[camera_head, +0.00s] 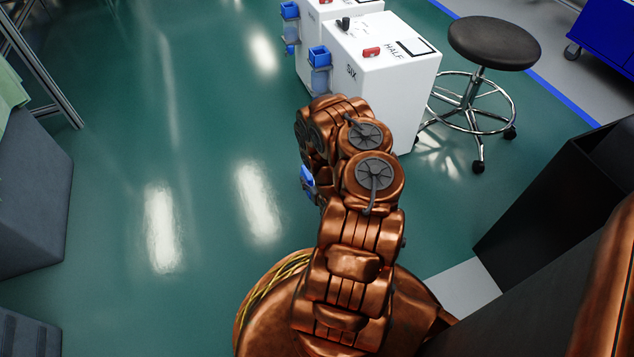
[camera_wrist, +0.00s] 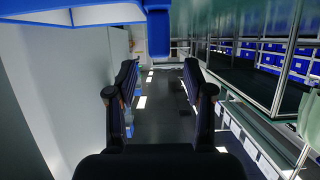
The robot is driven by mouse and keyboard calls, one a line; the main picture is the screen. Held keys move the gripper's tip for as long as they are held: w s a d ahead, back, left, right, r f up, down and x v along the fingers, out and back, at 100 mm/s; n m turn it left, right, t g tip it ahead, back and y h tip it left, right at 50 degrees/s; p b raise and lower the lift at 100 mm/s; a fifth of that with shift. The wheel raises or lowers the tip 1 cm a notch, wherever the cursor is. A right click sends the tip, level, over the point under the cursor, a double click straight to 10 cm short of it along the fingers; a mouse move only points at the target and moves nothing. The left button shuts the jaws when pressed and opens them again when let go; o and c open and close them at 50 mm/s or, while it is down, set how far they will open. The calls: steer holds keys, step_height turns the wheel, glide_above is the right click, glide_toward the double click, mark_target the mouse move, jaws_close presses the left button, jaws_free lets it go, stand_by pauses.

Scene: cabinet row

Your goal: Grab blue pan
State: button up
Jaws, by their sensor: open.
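Several blue pans hang on the left sides of the white cabinets. In the head view one blue pan (camera_head: 319,56) is on the nearer cabinet and another (camera_head: 290,10) is farther back. A further blue piece (camera_head: 307,178) shows at the left edge of my arm, mostly hidden by it; I cannot tell what it belongs to. In the wrist view a large blue and pale form (camera_wrist: 158,30) fills the top, cut by the frame edge. My gripper (camera_wrist: 160,77) is open, with nothing between its two black fingers, below that form. In the head view my arm hides the gripper.
A white cabinet (camera_head: 390,95) marked HALF and SIX carries a red item (camera_head: 371,52) on top. A dark round stool (camera_head: 492,44) stands to its right. A black box-like unit (camera_head: 560,190) is at the right. The green floor (camera_head: 200,130) at the left is clear.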

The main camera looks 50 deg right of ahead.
mark_target(308, 173)
steer(key=shift+b+x, duration=1.2)
steer(key=shift+x, duration=1.7)
steer(key=shift+c, duration=0.4)
jaws_close()
